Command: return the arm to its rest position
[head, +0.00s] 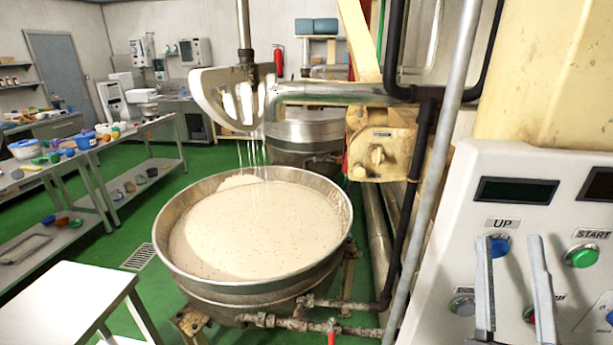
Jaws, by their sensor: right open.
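My right gripper (510,242) is at the lower right, in front of the white control panel (545,185). Its two grey fingers point upward and stand apart with nothing between them. The left finger partly covers the blue button (501,246) below the "UP" label. Whether it touches the panel I cannot tell. The right finger partly covers a label and a red button low on the panel. My left gripper is not in view.
A green "START" button (581,256) is right of the fingers. A grey pipe (441,150) runs left of the panel. The kettle (255,283) holds pale nougat, with a dripping paddle (224,98) raised above. A white table (65,300) stands at lower left.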

